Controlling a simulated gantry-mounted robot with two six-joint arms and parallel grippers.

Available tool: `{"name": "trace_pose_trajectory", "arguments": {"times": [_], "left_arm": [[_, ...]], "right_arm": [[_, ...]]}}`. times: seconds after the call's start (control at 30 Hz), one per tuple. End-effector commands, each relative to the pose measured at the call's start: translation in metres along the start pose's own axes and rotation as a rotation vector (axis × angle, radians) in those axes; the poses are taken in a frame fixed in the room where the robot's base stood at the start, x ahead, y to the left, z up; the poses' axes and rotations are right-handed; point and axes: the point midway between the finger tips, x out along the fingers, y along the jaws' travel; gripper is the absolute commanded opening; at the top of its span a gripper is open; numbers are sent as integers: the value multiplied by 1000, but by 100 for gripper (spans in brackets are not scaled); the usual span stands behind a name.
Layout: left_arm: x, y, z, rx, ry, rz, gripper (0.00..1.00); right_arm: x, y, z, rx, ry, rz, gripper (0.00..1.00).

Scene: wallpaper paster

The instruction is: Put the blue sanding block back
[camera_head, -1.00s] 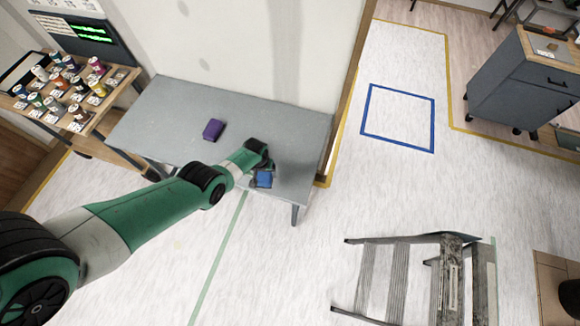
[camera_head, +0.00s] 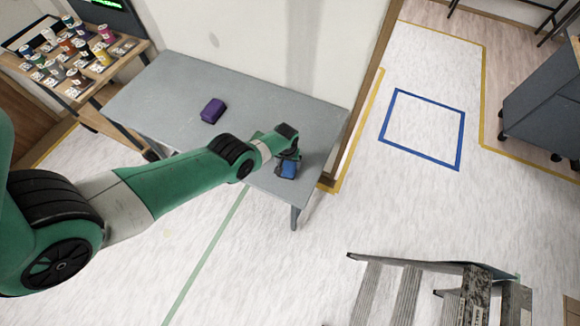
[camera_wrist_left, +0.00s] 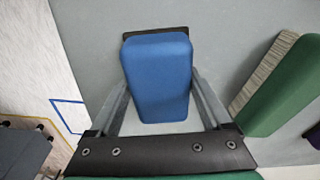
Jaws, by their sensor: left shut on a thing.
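The blue sanding block (camera_head: 289,169) is at the right front part of the grey table (camera_head: 175,85), at the end of my left arm. My left gripper (camera_head: 286,158) is shut on it. In the left wrist view the blue block (camera_wrist_left: 158,75) sits between the two grey fingers of my left gripper (camera_wrist_left: 158,100), over the grey table top. A dark edge shows behind the block's far end. I cannot tell whether the block touches the table. My right gripper is not in view.
A purple block (camera_head: 213,111) lies on the table, left of my gripper. A stepladder (camera_head: 440,290) stands at the lower right. A blue square (camera_head: 424,128) marks bare floor. A cart with paint pots (camera_head: 72,62) is at left.

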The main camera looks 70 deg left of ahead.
Motion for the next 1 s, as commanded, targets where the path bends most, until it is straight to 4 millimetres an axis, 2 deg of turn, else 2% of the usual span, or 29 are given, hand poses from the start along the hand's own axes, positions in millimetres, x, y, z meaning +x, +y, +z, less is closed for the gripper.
{"name": "trace_pose_trajectory", "arguments": {"times": [0.4, 0.43, 0.5, 0.8, 1.0], "left_arm": [[6, 0, 0, 0, 1, 1, 24], [5, 0, 0, 0, 1, 0, 86], [5, 0, 0, 0, 1, 0, 98], [2, 0, 0, 0, 1, 0, 100], [-18, 0, -1, 0, 1, 0, 100]], "right_arm": [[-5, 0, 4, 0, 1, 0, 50], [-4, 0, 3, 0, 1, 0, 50], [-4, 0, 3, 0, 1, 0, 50], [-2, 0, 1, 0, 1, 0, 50], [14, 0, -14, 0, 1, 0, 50]]}}
